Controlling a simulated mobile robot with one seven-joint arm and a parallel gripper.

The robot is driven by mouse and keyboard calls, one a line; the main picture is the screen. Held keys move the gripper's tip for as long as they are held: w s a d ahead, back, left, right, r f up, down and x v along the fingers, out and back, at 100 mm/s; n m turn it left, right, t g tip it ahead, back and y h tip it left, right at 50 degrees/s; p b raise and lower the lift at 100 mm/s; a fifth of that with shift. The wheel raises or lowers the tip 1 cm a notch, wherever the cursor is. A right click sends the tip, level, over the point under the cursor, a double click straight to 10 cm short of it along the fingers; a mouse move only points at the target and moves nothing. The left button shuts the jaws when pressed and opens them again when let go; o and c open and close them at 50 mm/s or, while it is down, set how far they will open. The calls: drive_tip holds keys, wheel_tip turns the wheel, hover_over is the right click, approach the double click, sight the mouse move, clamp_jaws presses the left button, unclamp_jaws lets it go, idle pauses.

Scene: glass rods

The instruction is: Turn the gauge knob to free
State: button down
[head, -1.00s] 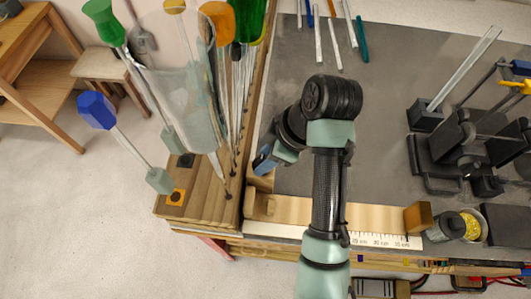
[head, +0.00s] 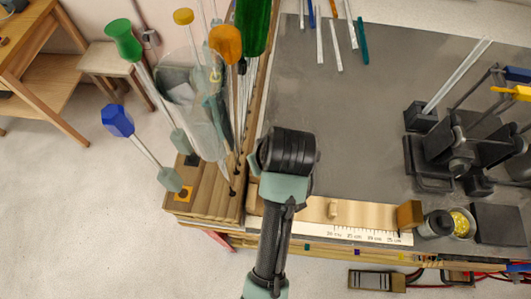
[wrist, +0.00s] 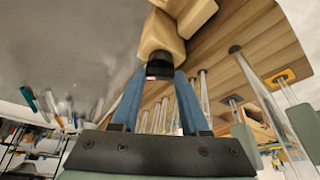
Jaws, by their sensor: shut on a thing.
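The gauge is a pale wooden bar (head: 312,208) with a white centimetre scale (head: 375,236) along the bench's front edge. In the wrist view, a dark knob (wrist: 160,68) projects from a pale wooden block (wrist: 161,38). My gripper (wrist: 160,78) has its two blue fingers on either side of the knob and is shut on it. The knob's setting marks cannot be read. In the head view my own arm hides the gripper and the knob.
A wooden rack (head: 205,200) left of the arm holds several glass rods with coloured tops, including a blue one (head: 117,120) and a green one (head: 122,40). A brown block (head: 410,214) sits at the gauge's right end. The grey benchtop (head: 350,130) is clear in the middle.

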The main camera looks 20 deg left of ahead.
drive_tip(key=m+p, duration=0.1)
drive_tip(key=m, duration=0.1)
drive_tip(key=m+h+p, duration=0.1)
drive_tip(key=m, duration=0.1)
drive_tip(key=shift+s+a+r+t+p, duration=0.1)
drive_tip(key=shift+a+t+p, duration=0.1)
drive_tip(key=shift+t+p, duration=0.2)
drive_tip(key=shift+m+h+p, duration=0.4)
drive_tip(key=shift+m+p, duration=0.05)
drive_tip(key=shift+m, duration=0.45)
drive_tip(key=shift+c, duration=2)
unclamp_jaws()
